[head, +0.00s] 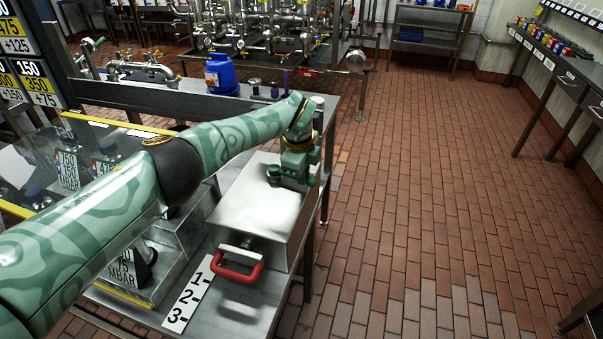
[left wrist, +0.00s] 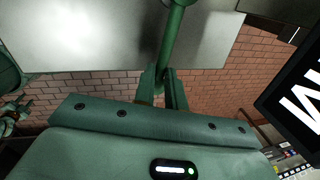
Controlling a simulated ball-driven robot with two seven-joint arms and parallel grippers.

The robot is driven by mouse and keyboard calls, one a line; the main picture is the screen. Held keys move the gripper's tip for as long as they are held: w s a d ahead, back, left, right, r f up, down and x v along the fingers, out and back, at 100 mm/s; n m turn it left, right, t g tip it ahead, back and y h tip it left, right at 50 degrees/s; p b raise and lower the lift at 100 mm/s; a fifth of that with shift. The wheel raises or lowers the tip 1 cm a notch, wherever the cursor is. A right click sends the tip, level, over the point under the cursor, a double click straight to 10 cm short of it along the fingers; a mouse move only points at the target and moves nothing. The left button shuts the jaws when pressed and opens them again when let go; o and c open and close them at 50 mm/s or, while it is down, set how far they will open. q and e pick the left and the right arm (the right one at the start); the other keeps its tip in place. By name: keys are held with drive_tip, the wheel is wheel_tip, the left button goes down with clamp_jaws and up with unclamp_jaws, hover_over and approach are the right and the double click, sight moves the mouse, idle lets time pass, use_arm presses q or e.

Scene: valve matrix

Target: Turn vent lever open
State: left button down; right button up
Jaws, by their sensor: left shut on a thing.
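The vent lever (left wrist: 173,42) shows in the left wrist view as a green rod running down from the top, in front of a bare steel face. My left gripper (left wrist: 165,86) has its fingers shut on the near end of this rod. In the head view my left gripper (head: 290,172) is low at the far right part of the steel box (head: 262,205). There the lever is hard to tell from the green gripper. My right gripper is in neither view.
A red handle (head: 241,272) sticks out from the box's near end. A white 1-2-3 strip (head: 188,296) lies on the steel table beside it. A blue jug (head: 221,75) stands behind my arm. The brick floor (head: 430,190) at right is clear.

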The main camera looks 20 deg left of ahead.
use_arm(q)
drive_tip(key=shift+s+d+f, duration=0.2)
drive_tip(key=shift+d, duration=0.2)
drive_tip(key=c, duration=1.5)
unclamp_jaws()
drive_tip(key=shift+d, duration=0.1)
drive_tip(key=shift+o, duration=0.2)
drive_tip(key=shift+w+d+r, duration=0.1)
drive_tip(key=shift+w, duration=0.1)
drive_tip(key=shift+a+r, duration=0.25)
drive_tip(key=shift+r, duration=0.1)
drive_tip(key=s+r+p, duration=0.3)
drive_tip(key=r+p, duration=0.2)
drive_tip(key=r, duration=1)
drive_tip(key=shift+r, duration=0.1)
